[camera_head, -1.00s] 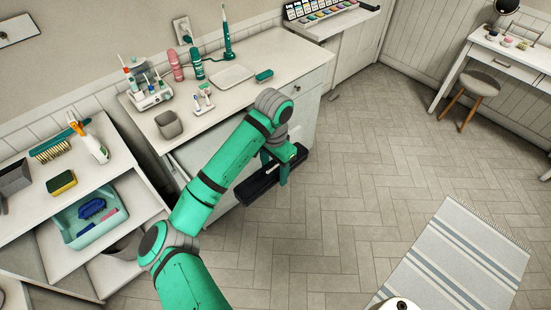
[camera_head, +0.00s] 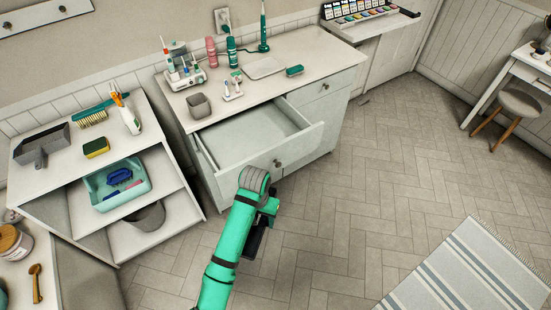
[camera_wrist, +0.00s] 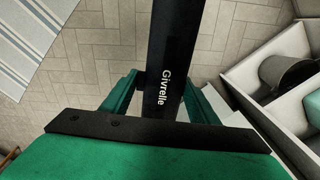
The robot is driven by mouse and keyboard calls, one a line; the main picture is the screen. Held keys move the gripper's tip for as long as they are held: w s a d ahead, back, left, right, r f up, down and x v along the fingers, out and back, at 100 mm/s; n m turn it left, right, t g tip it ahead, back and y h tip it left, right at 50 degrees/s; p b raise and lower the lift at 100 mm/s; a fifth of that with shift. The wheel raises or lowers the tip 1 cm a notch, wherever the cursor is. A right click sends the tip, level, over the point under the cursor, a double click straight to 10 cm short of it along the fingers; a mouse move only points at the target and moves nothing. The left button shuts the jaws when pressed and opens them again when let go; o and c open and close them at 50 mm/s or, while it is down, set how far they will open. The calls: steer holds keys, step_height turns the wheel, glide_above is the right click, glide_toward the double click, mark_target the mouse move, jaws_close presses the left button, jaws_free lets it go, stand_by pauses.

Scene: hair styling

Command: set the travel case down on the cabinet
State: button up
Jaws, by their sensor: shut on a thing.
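The travel case is a long black case lettered "Givrelle" (camera_wrist: 172,60) in the wrist view. My gripper (camera_wrist: 152,100) is shut on it, with a green finger on each side. In the head view, my gripper (camera_head: 268,208) is in front of the open drawer, and only part of the black case (camera_head: 257,240) shows below it, over the floor. The white cabinet (camera_head: 330,100) stands beyond my gripper, its top apart from the case. Its drawer (camera_head: 250,138) is pulled out and looks empty. My arm hides part of the case.
A shelf unit (camera_head: 70,180) stands left.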

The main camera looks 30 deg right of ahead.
steer(key=s+a+f+n, duration=0.1)
steer(key=a+f+n, duration=0.3)
steer(key=a+f, duration=0.4)
steer(key=a+f+n, duration=0.5)
steer(key=a+f, duration=0.3)
steer(key=f, duration=0.7)
steer(key=shift+s+a, duration=0.3)
steer(key=shift+s, duration=0.05)
